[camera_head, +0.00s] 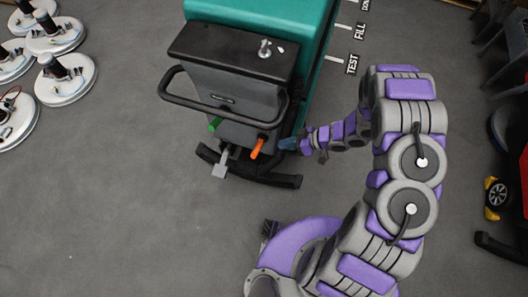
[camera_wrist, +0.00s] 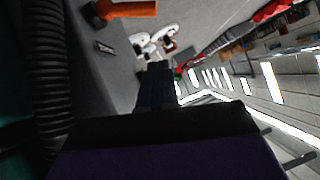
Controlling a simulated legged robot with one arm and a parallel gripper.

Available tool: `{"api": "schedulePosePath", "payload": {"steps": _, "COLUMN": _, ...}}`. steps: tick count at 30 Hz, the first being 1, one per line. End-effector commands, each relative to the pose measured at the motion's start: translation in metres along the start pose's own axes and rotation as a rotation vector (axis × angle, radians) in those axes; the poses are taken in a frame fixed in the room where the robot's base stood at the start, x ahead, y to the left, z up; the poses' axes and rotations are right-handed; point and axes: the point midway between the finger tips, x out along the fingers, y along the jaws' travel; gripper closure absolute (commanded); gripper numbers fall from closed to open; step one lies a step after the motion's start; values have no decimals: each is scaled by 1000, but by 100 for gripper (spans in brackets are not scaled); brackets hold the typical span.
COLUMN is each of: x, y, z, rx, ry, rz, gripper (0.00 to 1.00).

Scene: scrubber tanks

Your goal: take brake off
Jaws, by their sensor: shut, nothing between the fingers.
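The teal scrubber tank (camera_head: 262,22) stands at the top centre of the head view. Its dark rear end carries an orange lever (camera_head: 257,148), a green lever (camera_head: 214,124) and a grey pedal (camera_head: 218,168) low at the left. I cannot tell which of these is the brake. My gripper (camera_head: 285,144) is shut and empty, just right of the orange lever and seemingly apart from it. In the wrist view the orange lever (camera_wrist: 128,9) is at the top left, and my shut dark fingers (camera_wrist: 157,84) are in the middle.
A black handle bar (camera_head: 190,101) loops around the tank's rear, and a black bumper (camera_head: 270,179) runs below the levers. Several round white machines (camera_head: 66,80) stand at the left. A yellow-and-black wheel (camera_head: 497,194) is at the right. The grey floor (camera_head: 110,220) at lower left is clear.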

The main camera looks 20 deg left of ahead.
Motion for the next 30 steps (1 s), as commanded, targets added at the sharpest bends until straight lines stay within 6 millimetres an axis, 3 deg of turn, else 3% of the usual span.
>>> {"api": "schedulePosePath", "payload": {"steps": 13, "x": 8, "y": 0, "z": 1, "rx": 0, "ry": 0, "rz": -1, "gripper": 100}}
{"api": "schedulePosePath", "payload": {"steps": 30, "x": 102, "y": -1, "z": 2, "rx": 0, "ry": -2, "rz": -2, "gripper": 100}}
